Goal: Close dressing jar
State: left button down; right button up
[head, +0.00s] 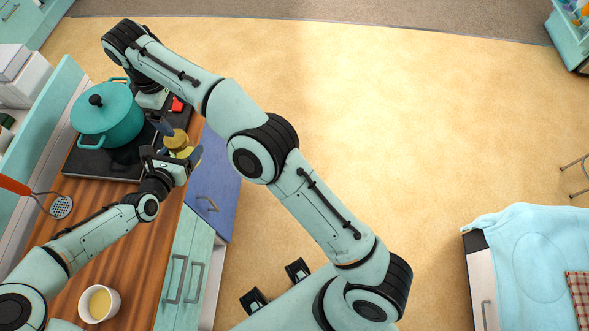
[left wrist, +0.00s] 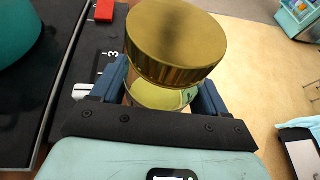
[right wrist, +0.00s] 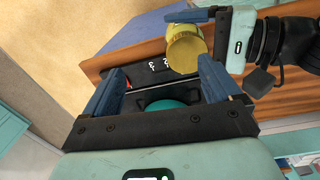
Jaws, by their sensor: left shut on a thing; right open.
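The dressing jar (left wrist: 163,96) is clear glass with pale yellow contents showing. A wide gold lid (left wrist: 175,42) is on its top; I cannot tell whether it is fully seated. My left gripper (left wrist: 165,92) is shut on the jar's body below the lid, with a blue finger on each side. In the head view the jar's gold lid (head: 176,139) shows near the counter's edge, beside the cooktop. My right gripper (right wrist: 160,78) is open and empty, close to the jar. In the right wrist view the gold lid (right wrist: 187,50) is beyond its fingertips, outside the jaws.
A teal lidded pot (head: 106,118) stands on the black cooktop (head: 95,164). A small red object (head: 178,104) is near the cooktop's far corner. A skimmer with an orange handle (head: 16,185) and a white bowl of yellow contents (head: 99,304) are nearer.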

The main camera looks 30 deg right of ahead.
jog(key=w+d+f+m, duration=0.2)
jog(key=d+f, duration=0.3)
jog(key=d, duration=0.2)
pick_arm(q)
jog(key=shift+w, duration=0.1)
pick_arm(e)
jog(key=s+d+f+m+g+y, duration=0.1)
jog(key=s+f, duration=0.3)
jog(key=f, duration=0.8)
jog(key=s+d+f+m+y, duration=0.1)
jog(key=s+f, duration=0.3)
jog(key=f, duration=0.8)
jog(key=s+f+m+y, duration=0.2)
jog(key=s+f+m, duration=0.2)
jog(key=s+f, duration=0.9)
jog(key=s+d+r+m, duration=0.1)
jog(key=s+m, duration=0.4)
jog(key=s, duration=1.4)
jog(key=shift+d, duration=0.4)
pick_arm(q)
jog(key=shift+r, duration=0.1)
